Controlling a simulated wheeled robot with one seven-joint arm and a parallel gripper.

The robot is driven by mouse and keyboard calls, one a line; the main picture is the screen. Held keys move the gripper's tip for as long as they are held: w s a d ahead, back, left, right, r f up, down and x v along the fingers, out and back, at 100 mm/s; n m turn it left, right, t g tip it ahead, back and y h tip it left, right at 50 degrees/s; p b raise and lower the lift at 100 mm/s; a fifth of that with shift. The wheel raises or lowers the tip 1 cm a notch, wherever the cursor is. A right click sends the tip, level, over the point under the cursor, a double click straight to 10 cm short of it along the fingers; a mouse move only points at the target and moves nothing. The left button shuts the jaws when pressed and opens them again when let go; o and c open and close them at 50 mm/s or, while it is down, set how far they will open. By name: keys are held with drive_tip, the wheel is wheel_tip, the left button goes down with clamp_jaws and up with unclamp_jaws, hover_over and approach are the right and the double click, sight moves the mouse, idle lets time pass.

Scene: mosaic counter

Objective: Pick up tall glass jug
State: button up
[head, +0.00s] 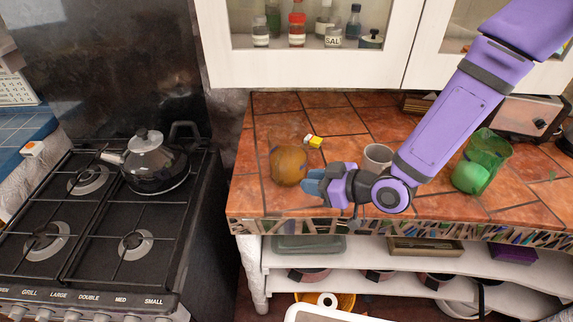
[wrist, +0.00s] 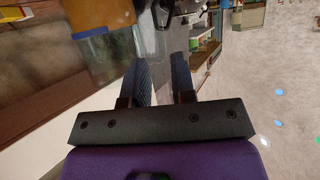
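An amber-brown rounded vessel (head: 288,165) stands on the tiled counter, just left of my gripper (head: 312,184). A green see-through glass vessel (head: 490,150) stands farther right, behind my arm, with a pale green round thing (head: 470,177) at it. I cannot tell for sure which is the tall glass jug. My gripper is level and points left at the counter's front. In the wrist view my gripper (wrist: 162,75) has its fingers apart with nothing between them.
A grey-white cup (head: 377,157) stands behind my wrist. A small yellow-and-white item (head: 314,141) lies behind the brown vessel. A toaster (head: 525,117) is at the back right. A stove (head: 95,230) with a kettle (head: 155,162) is left, across a gap. Cabinets (head: 310,65) hang above.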

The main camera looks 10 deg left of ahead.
sight(277, 186)
drive_tip(key=x, duration=0.5)
drive_tip(key=shift+s+a+f, duration=0.1)
drive_tip(key=shift+x, duration=2.85)
drive_tip(key=shift+c, duration=0.2)
clamp_jaws()
drive_tip(key=shift+w, duration=0.25)
